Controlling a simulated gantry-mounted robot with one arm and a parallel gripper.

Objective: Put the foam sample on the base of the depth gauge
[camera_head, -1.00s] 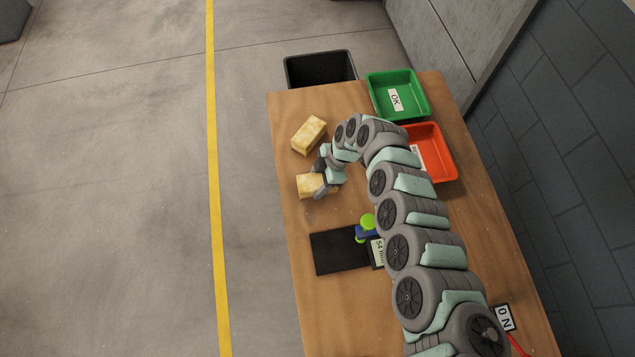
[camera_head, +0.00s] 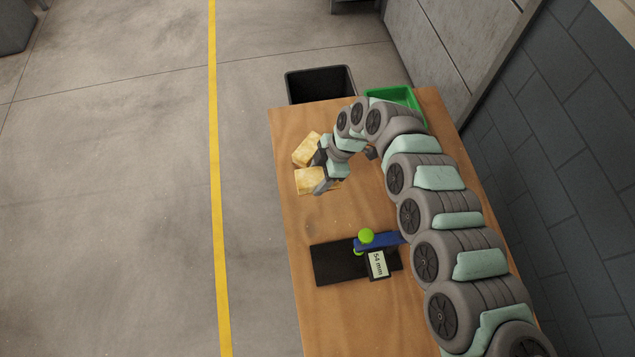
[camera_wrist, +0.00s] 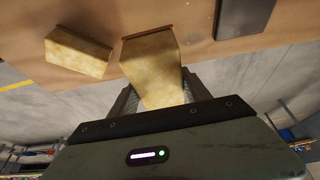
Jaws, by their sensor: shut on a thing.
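My gripper (camera_head: 322,180) is shut on a pale yellow foam sample (camera_head: 306,181), which also shows between the fingers in the wrist view (camera_wrist: 152,62). The held sample appears to be slightly above the table. The depth gauge stands nearer the front of the table. It has a flat black base (camera_head: 332,264), a blue arm (camera_head: 384,242), a green knob (camera_head: 366,236) and a display reading 54 mm (camera_head: 377,264). The visible part of the base is bare. Its dark edge shows at the top of the wrist view (camera_wrist: 245,16).
A second foam block (camera_head: 305,147) lies just behind the held one; it is at left in the wrist view (camera_wrist: 78,52). A black bin (camera_head: 320,84) stands beyond the table. A green tray (camera_head: 395,94) is partly hidden by my arm. Wood between sample and gauge is clear.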

